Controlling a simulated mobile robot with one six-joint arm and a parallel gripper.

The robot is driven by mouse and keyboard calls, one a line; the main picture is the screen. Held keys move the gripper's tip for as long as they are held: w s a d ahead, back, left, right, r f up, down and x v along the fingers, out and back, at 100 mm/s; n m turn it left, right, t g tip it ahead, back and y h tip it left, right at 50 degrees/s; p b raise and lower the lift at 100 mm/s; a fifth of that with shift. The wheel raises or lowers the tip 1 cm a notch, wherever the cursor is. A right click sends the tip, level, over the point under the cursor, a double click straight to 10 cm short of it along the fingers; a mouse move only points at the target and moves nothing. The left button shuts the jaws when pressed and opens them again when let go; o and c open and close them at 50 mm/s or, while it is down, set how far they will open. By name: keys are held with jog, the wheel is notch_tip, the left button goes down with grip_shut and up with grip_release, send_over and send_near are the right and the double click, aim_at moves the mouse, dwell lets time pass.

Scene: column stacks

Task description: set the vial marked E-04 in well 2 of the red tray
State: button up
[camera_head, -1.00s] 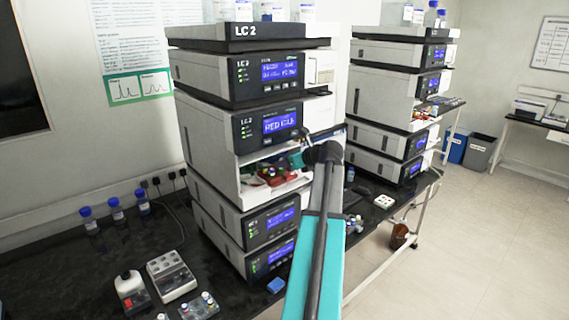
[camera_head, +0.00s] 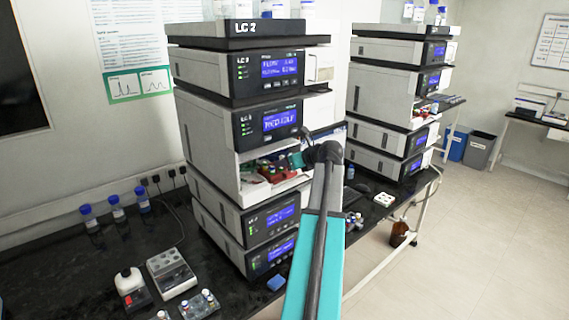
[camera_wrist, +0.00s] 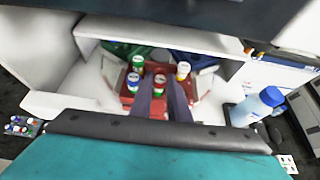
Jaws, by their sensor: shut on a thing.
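The red tray (camera_wrist: 127,99) sits inside the open bay of the LC 2 stack, and it also shows in the head view (camera_head: 276,175). My gripper (camera_wrist: 162,92) reaches into the bay over the tray, its two dark fingers shut on a vial with a red and white cap (camera_wrist: 159,79). Other vials stand in the tray around it: a green-capped one (camera_wrist: 138,62), a blue-capped one (camera_wrist: 132,79) and a yellow-capped one (camera_wrist: 183,69). The markings on the caps and the well numbers are too small to read. The fingers hide the lower part of the held vial.
White bay walls (camera_wrist: 60,55) stand close at the left, with a dark edge above. A blue-capped bottle (camera_wrist: 257,104) stands outside at the right. Small racks (camera_head: 200,304) lie on the black bench (camera_head: 60,270).

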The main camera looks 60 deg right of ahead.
jog(key=o, duration=0.9)
jog(key=shift+s, duration=0.2)
jog(key=b+v, duration=0.4)
jog(key=v, duration=0.9)
jog(key=shift+s+a+r+b, duration=0.15)
jog(key=shift+s+b, duration=0.05)
jog(key=shift+b, duration=0.2)
